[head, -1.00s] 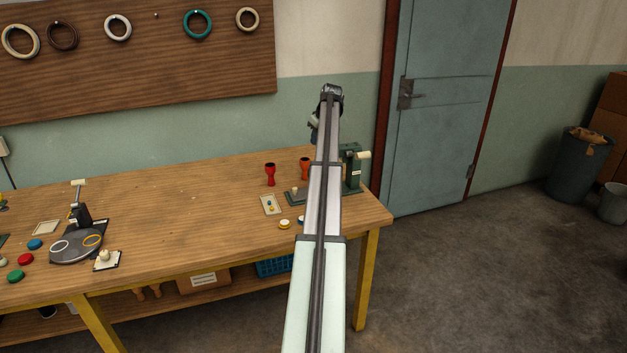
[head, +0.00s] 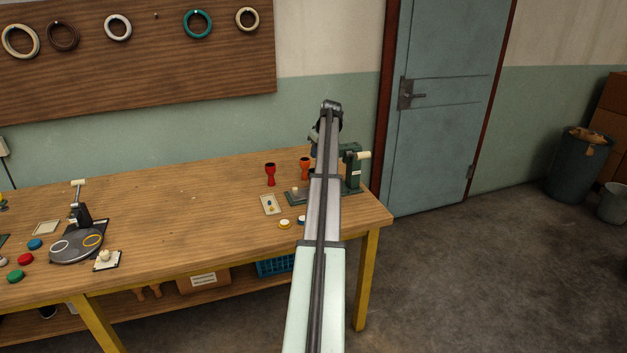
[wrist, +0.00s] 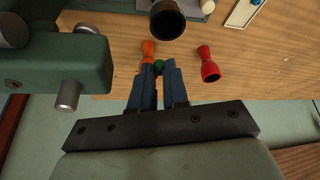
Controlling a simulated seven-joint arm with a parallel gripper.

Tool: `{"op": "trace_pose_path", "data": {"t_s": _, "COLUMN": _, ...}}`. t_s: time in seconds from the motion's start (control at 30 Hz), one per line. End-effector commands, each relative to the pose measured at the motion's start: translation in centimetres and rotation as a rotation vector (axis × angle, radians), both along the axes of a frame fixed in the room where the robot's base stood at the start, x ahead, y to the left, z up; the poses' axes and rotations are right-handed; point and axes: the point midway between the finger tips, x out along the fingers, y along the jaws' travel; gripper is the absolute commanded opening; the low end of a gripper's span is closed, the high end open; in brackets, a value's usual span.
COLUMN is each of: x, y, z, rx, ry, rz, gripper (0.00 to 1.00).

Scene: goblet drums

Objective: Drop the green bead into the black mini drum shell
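My gripper (wrist: 158,72) shows in the wrist view, with its blue fingers closed on the small green bead (wrist: 158,67) at their tips. The black mini drum shell (wrist: 167,20) is at the top of that view, its dark round mouth facing the camera. The bead appears apart from the shell, below it in the picture.
An orange goblet drum (wrist: 148,48) is close by the fingertips in the wrist view, and a red one (wrist: 208,66) is to the right. A green press (head: 352,168) stands near the table's right end. A bead tray (head: 264,208) lies left of my arm.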

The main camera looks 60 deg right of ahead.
Motion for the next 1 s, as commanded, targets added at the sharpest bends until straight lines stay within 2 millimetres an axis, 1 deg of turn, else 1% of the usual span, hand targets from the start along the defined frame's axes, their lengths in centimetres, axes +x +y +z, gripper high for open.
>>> {"op": "trace_pose_path", "data": {"t_s": 0.03, "x": 0.0, "y": 0.0, "z": 0.0, "rx": 0.0, "ry": 0.0, "rz": 0.0, "gripper": 0.2}}
{"op": "trace_pose_path", "data": {"t_s": 0.27, "x": 0.0, "y": 0.0, "z": 0.0, "rx": 0.0, "ry": 0.0, "rz": 0.0, "gripper": 0.42}}
{"op": "trace_pose_path", "data": {"t_s": 0.53, "x": 0.0, "y": 0.0, "z": 0.1, "rx": 0.0, "ry": 0.0, "rz": 0.0, "gripper": 0.43}}
{"op": "trace_pose_path", "data": {"t_s": 0.63, "x": -0.2, "y": 0.1, "z": 0.6, "rx": -0.001, "ry": -0.001, "rz": 0.0, "gripper": 0.43}}
{"op": "trace_pose_path", "data": {"t_s": 0.77, "x": -0.7, "y": 0.3, "z": 2.0, "rx": -0.003, "ry": -0.001, "rz": -0.001, "gripper": 0.43}}
{"op": "trace_pose_path", "data": {"t_s": 0.87, "x": -1.3, "y": 0.6, "z": 3.6, "rx": -0.002, "ry": -0.001, "rz": 0.0, "gripper": 0.43}}
{"op": "trace_pose_path", "data": {"t_s": 1.0, "x": -2.3, "y": 1.1, "z": 6.2, "rx": -0.001, "ry": -0.001, "rz": 0.0, "gripper": 0.43}}
